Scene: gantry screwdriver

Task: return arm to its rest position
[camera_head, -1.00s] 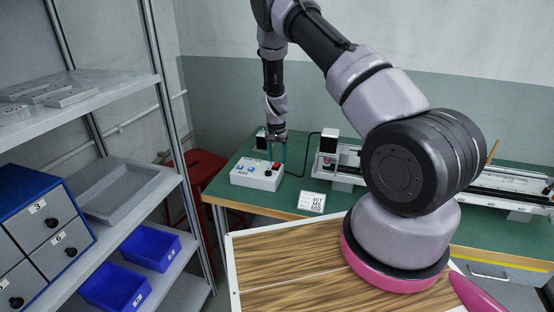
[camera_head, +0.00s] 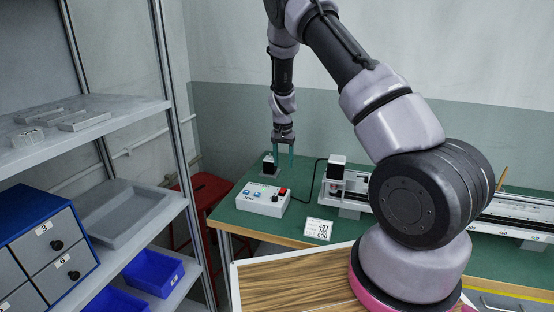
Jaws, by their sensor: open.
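My gripper (camera_head: 283,158) hangs from my bent arm above the back left part of the green table (camera_head: 250,222). Its two thin greenish fingers point down and stand apart, with nothing between them. The fingertips look clear of the box, though the exact height is hard to tell.
A white gantry rail (camera_head: 510,208) runs along the table at right, partly hidden by my arm. A metal shelf (camera_head: 100,121) with blue bins (camera_head: 152,272) and a drawer cabinet (camera_head: 45,250) fills the left. A red stool (camera_head: 205,190) is between.

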